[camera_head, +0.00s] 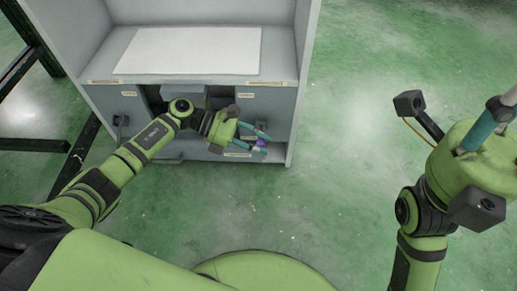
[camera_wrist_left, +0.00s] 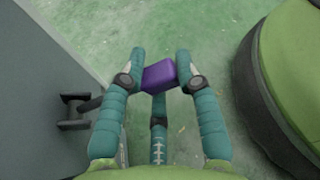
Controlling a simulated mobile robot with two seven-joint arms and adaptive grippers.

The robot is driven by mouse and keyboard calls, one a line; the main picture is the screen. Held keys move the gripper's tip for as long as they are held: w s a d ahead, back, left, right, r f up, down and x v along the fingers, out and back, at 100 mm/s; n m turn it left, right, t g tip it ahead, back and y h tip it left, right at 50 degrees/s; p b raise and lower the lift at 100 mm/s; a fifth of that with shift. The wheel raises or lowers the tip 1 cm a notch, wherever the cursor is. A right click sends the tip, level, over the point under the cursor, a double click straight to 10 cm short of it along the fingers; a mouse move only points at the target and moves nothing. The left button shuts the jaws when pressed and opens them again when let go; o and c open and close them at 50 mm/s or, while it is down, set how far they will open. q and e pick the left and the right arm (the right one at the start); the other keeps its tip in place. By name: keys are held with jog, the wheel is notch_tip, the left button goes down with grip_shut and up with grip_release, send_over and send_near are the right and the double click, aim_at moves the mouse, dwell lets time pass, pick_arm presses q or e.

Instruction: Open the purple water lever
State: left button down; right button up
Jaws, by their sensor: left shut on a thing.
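The purple water lever (camera_head: 260,143) is at the right side of the grey cabinet's front, low down and partly hidden by my fingers. In the left wrist view the purple lever (camera_wrist_left: 159,77) shows as a block between the fingertips. My left gripper (camera_head: 257,142) is shut on it, with teal fingers on both sides; the fingers also show in the left wrist view (camera_wrist_left: 160,70). My right gripper (camera_head: 492,125) is raised at the right, away from the cabinet; its fingers run partly out of the picture.
The grey cabinet (camera_head: 290,100) has a white sheet (camera_head: 190,50) on its top shelf. Dark metal beams (camera_head: 78,150) stand at the left. The green floor (camera_head: 360,120) is clear right of the cabinet.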

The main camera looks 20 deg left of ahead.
pick_arm(q)
jog(key=shift+w+r+n+g+h, duration=0.15)
jog(key=shift+w+r+n, duration=0.15)
jog(key=shift+r, duration=0.1)
jog(key=shift+w+r+n+g+h, duration=0.15)
jog(key=shift+r+n, duration=0.15)
jog(key=shift+r, duration=0.25)
jog(key=c, duration=0.9)
grip_release()
jog(key=shift+w, duration=0.1)
jog(key=shift+a, duration=0.1)
jog(key=shift+a, duration=0.25)
jog(key=v, duration=1.1)
jog(key=shift+a+r, duration=0.1)
jog(key=shift+a, duration=0.05)
